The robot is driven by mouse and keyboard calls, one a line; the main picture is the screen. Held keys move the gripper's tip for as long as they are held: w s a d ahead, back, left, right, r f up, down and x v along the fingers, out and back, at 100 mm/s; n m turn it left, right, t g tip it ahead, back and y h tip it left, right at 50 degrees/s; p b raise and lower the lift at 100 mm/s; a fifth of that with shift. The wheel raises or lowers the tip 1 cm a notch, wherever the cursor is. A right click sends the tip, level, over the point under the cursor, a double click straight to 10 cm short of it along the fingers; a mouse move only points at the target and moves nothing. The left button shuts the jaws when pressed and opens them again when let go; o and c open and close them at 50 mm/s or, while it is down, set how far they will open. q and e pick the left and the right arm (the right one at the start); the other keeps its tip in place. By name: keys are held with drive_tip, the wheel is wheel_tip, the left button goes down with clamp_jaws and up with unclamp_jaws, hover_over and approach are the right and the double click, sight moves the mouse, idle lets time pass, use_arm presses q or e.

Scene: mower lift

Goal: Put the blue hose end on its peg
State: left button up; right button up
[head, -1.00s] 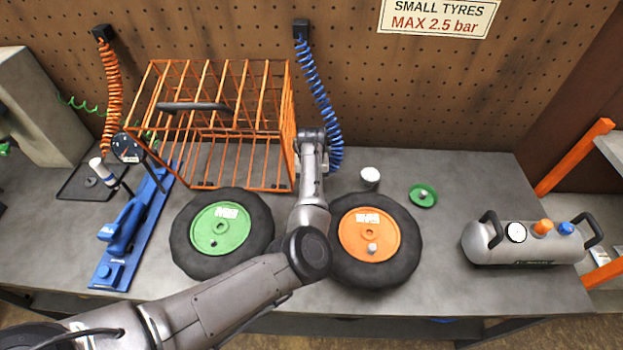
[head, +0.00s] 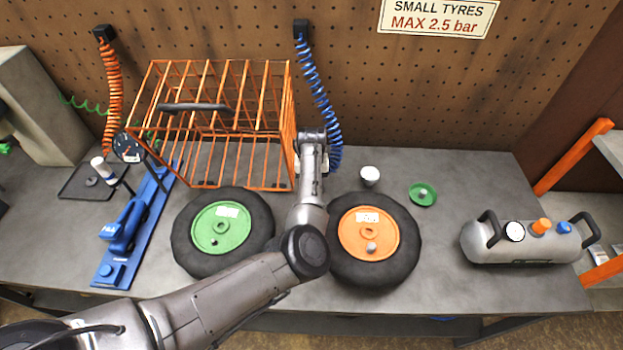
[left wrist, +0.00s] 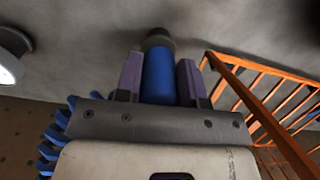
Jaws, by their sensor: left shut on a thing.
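The blue coiled hose (head: 318,85) hangs from a black wall bracket (head: 301,29) and runs down behind my left gripper (head: 312,150). In the left wrist view my left gripper (left wrist: 158,72) is shut on the blue hose end (left wrist: 158,88). Its dark tip sticks out past the two fingers, towards the grey bench surface. In the head view my left wrist hides the fingers and the hose end, just right of the orange cage. I cannot make out the peg for the blue hose. My right gripper is not in view.
The orange wire cage (head: 215,125) stands close left of the gripper. A green-hubbed wheel (head: 220,228) and an orange-hubbed wheel (head: 368,232) lie in front. A white cup (head: 370,175), a green dish (head: 423,194) and a grey tank (head: 525,242) are to the right.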

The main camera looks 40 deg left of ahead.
use_arm(q)
drive_tip(key=shift+f, duration=0.5)
drive_tip(key=o, duration=0.8)
wheel_tip(320, 180, up, 3)
drive_tip(key=p, duration=0.3)
wheel_tip(320, 180, up, 5)
drive_tip(key=p, duration=0.5)
drive_tip(key=shift+p, duration=0.4)
wheel_tip(320, 180, up, 3)
drive_tip(key=p, duration=0.3)
